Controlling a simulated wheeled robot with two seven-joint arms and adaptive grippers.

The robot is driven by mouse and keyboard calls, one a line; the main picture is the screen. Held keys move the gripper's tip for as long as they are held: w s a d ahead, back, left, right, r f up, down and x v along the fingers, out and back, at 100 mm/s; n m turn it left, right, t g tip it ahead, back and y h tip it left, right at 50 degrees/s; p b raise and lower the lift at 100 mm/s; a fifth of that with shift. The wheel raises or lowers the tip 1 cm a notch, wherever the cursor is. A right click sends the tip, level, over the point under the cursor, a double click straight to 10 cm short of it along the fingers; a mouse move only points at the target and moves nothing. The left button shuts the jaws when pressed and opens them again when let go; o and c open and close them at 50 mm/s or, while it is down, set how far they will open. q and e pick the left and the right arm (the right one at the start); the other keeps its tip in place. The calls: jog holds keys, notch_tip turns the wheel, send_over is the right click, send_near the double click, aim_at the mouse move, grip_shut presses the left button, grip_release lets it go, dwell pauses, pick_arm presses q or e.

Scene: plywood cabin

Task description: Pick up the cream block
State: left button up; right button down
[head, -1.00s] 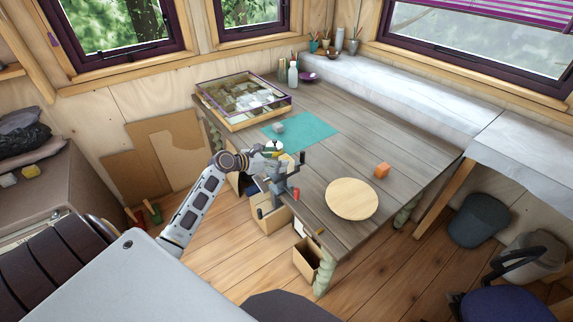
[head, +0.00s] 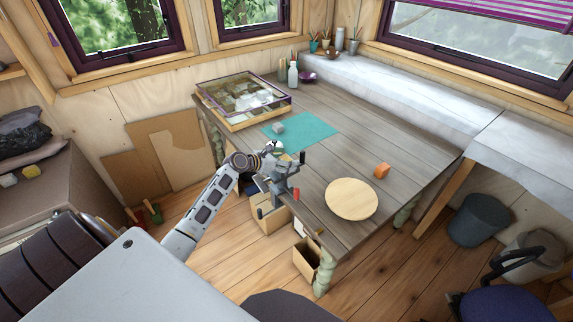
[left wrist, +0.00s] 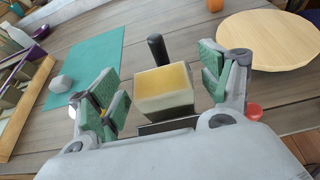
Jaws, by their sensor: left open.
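The cream block (left wrist: 165,92) has a yellowish top and pale sides in the left wrist view. It stands between the two green-padded fingers of my left gripper (left wrist: 160,92), with gaps on both sides. The gripper is open and not closed on it. In the head view my left gripper (head: 285,165) is at the table's near-left edge and hides the block. My right gripper is not in view.
A dark handle (left wrist: 157,48) stands just behind the block. A red piece (left wrist: 254,111) is near the right finger. On the table (head: 330,140) are a teal mat (head: 312,130) with a grey lump (head: 278,127), an orange cube (head: 382,170), a round board (head: 351,199) and a display case (head: 245,98).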

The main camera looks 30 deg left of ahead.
aim_at(286, 159)
pick_arm(q)
jog(key=shift+w+d+f, duration=0.1)
jog(key=shift+w, duration=0.15)
dwell(0.3)
jog(key=c, duration=1.1)
jog(key=shift+c, duration=0.2)
jog(key=shift+r, duration=5.05)
